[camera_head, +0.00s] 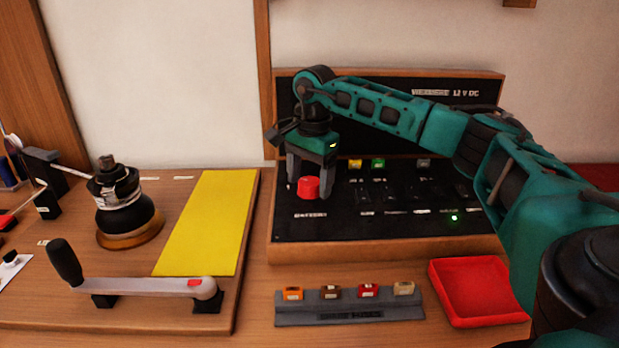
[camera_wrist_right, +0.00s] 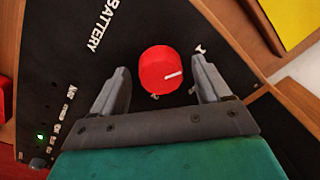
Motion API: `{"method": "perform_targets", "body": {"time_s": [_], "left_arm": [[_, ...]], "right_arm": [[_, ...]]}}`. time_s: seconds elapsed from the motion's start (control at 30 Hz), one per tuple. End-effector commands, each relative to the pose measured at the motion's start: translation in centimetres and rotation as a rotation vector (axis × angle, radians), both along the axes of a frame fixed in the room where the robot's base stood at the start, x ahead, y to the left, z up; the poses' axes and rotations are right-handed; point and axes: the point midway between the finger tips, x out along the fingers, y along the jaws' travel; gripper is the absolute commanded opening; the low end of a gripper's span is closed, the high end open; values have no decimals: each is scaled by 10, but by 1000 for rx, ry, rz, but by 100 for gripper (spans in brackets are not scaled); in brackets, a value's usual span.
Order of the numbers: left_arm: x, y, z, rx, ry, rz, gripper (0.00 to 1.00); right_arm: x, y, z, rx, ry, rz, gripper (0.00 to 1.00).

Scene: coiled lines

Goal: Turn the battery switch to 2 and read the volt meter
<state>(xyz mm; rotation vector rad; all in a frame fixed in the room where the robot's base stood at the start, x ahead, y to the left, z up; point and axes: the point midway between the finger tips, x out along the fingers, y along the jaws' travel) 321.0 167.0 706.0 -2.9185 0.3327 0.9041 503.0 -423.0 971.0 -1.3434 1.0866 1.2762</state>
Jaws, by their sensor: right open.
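The red battery switch knob (camera_head: 308,187) sits on the black panel (camera_head: 345,222) above the word BATTERY. The volt meter is not clearly seen; my right arm covers much of the panel's upright back. My left gripper is not in view.
Yellow and green fuses (camera_head: 378,163) and a lit green lamp (camera_head: 454,218) are on the panel. In front lie a grey fuse rack (camera_head: 350,312) and a red tray (camera_head: 478,290). A winch (camera_head: 125,210), a winch handle (camera_head: 140,287) and a yellow mat (camera_head: 208,225) are at left.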

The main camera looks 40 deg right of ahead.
Motion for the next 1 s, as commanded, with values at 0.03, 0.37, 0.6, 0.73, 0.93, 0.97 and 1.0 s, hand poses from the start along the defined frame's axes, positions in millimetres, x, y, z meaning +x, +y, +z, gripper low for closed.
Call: {"method": "perform_targets", "body": {"time_s": [0.03, 0.37, 0.6, 0.73, 0.93, 0.97, 1.0], "left_arm": [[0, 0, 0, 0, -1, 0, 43], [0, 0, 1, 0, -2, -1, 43], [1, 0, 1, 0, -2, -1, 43], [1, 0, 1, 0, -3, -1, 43], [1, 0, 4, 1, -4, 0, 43], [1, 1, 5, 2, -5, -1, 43], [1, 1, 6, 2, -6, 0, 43]], "right_arm": [[0, 0, 0, 0, 0, 0, 76], [0, 0, 0, 0, 0, 0, 52], [0, 0, 0, 0, 1, 0, 28], [0, 0, 0, 0, 1, 0, 21], [0, 0, 1, 0, 1, -22, 21], [0, 0, 2, 1, 1, -29, 21], [0, 0, 2, 0, 1, -43, 21]]}}
